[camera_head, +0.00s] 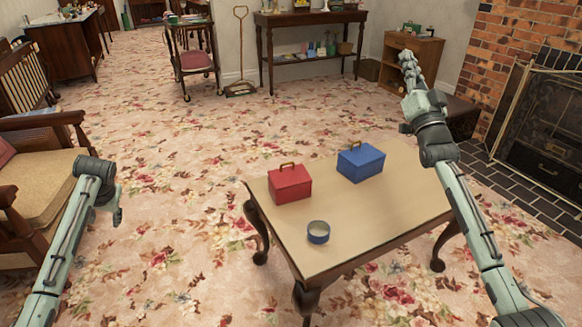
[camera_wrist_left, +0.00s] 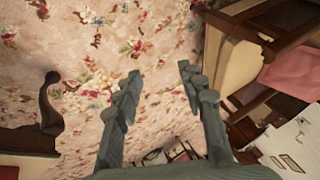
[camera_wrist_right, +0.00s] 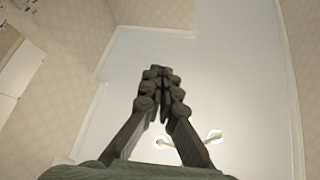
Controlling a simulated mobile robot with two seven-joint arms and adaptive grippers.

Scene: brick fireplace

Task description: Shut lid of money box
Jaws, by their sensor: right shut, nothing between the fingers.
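A red box with a brown handle on top (camera_head: 290,184) stands on the low wooden table (camera_head: 380,215). A blue box with a handle (camera_head: 361,163) stands behind and to the right of it. Both boxes look closed, with their lids down; I cannot tell which is the money box. My left gripper (camera_wrist_left: 160,80) is open and empty, off to the left of the table over the carpet. My right gripper (camera_wrist_right: 160,72) is shut and empty. It is raised and pointing up beyond the table's right side, apart from both boxes.
A small round blue tin (camera_head: 318,232) stands near the table's front edge. A wooden armchair (camera_head: 40,185) is on the left. The brick fireplace (camera_head: 540,120) is on the right. Carpet is clear left of and behind the table.

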